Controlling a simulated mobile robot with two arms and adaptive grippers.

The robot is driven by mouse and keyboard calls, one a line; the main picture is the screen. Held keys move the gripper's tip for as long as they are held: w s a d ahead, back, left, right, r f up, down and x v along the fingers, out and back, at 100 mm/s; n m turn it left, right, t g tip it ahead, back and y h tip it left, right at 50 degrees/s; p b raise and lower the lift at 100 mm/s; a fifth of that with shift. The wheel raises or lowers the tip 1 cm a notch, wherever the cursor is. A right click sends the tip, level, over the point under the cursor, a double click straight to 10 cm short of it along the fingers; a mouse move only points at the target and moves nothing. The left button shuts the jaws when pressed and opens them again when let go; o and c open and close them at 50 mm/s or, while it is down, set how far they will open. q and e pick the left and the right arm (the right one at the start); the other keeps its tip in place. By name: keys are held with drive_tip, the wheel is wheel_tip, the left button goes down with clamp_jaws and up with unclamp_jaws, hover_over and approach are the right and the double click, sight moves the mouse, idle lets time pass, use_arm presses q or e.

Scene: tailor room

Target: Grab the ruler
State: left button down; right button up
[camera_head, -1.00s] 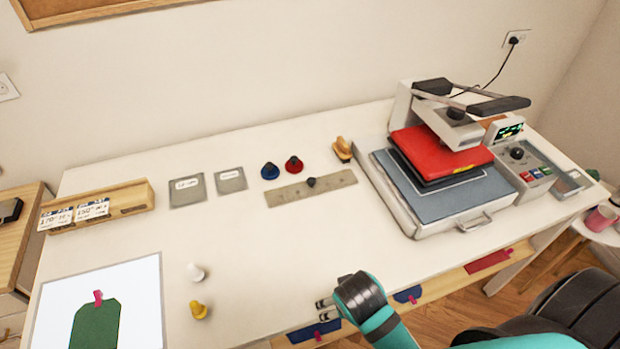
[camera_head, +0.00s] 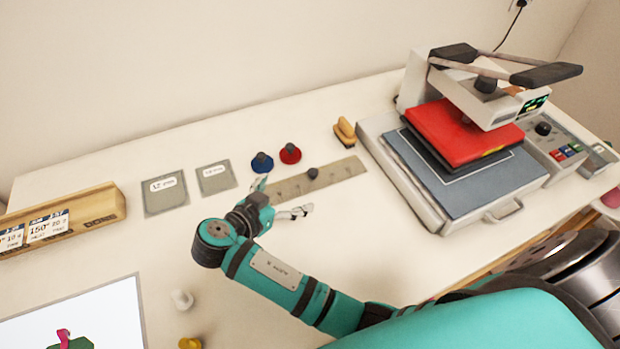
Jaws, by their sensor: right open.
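The ruler (camera_head: 345,169) is a flat beige-grey strip with a dark knob (camera_head: 312,173) near its middle. I cannot tell whether the fingers touch the ruler. The gripper hides a little of the ruler's left end. My left gripper is not in view.
A blue knob (camera_head: 262,163) and a red knob (camera_head: 290,154) stand just behind the ruler. A yellow-tan object (camera_head: 345,131) and the heat press (camera_head: 460,180) are to the right. Grey squares (camera_head: 166,194) lie left. A white peg (camera_head: 182,299) stands in front.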

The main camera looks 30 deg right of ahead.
drive_tip(key=b, duration=0.2)
approach(316, 174)
drive_tip(key=shift+d+f, duration=0.55)
drive_tip(key=shift+f, duration=0.05)
drive_tip(key=x, duration=0.2)
drive_tip(key=shift+w+d+f+b, duration=0.2)
drive_tip(key=shift+w+f+b, duration=0.05)
drive_tip(key=shift+w+b, duration=0.15)
drive_tip(key=shift+w+d+f, duration=0.1)
drive_tip(key=shift+d, duration=0.3)
drive_tip(key=shift+w+d+f, duration=0.1)
drive_tip(key=shift+w+d, duration=0.05)
drive_tip(key=shift+d, duration=0.1)
drive_tip(key=b+x, duration=0.2)
drive_tip(key=x, duration=0.1)
drive_tip(key=shift+w+d+f, duration=0.1)
drive_tip(key=shift+w+d, duration=0.2)
drive_tip(key=shift+w, duration=0.05)
drive_tip(key=shift+w+d+f, duration=0.1)
drive_tip(key=shift+w+d, duration=0.1)
drive_tip(key=shift+d, duration=0.15)
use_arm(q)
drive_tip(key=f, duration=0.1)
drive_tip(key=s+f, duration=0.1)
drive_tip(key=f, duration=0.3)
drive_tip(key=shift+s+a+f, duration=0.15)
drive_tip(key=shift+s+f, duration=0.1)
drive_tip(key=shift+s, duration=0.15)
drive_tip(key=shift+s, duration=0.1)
